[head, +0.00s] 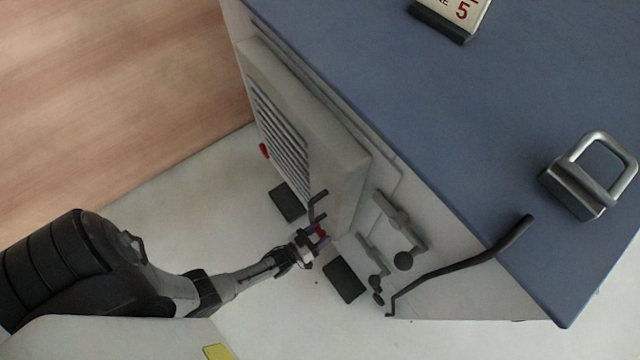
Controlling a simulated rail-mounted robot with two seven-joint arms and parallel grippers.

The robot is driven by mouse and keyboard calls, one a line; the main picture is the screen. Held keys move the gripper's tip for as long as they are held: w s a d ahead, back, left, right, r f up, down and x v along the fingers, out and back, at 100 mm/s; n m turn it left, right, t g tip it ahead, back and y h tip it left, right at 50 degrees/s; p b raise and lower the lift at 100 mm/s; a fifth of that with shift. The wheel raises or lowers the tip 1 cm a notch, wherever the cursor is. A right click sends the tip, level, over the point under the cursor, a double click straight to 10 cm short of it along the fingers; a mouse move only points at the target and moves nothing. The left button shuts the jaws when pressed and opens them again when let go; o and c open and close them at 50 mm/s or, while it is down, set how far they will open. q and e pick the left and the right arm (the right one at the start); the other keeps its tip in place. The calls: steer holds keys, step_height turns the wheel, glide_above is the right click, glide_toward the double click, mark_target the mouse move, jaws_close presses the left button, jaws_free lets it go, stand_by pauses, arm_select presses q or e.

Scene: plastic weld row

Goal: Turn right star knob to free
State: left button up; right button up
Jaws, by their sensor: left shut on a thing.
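My left gripper (314,241) reaches in from the left and is shut on a small red knob (321,231) at the lower right of the pale louvred panel (345,150). The gripper's fingers hide most of this knob, so its star shape and turn angle cannot be made out. A second red knob (264,150) sits at the left edge of the panel, free of any gripper. My right gripper is not in view.
A dark bent handle (317,205) is just above my left gripper. Levers with dark knobs (403,260) and a long dark rod (460,265) are to the right. A padlock-like block (575,190) sits on the blue top (450,110). Dark pads (344,280) lie below.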

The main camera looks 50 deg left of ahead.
arm_select(q)
steer(key=n, duration=0.5)
steer(key=shift+a+f+n, duration=0.1)
steer(key=shift+n, duration=0.2)
steer(key=n+b, duration=0.1)
steer(key=n, duration=0.4)
steer(key=shift+f, duration=0.1)
steer(key=shift+n, duration=0.7)
steer(key=o, duration=0.9)
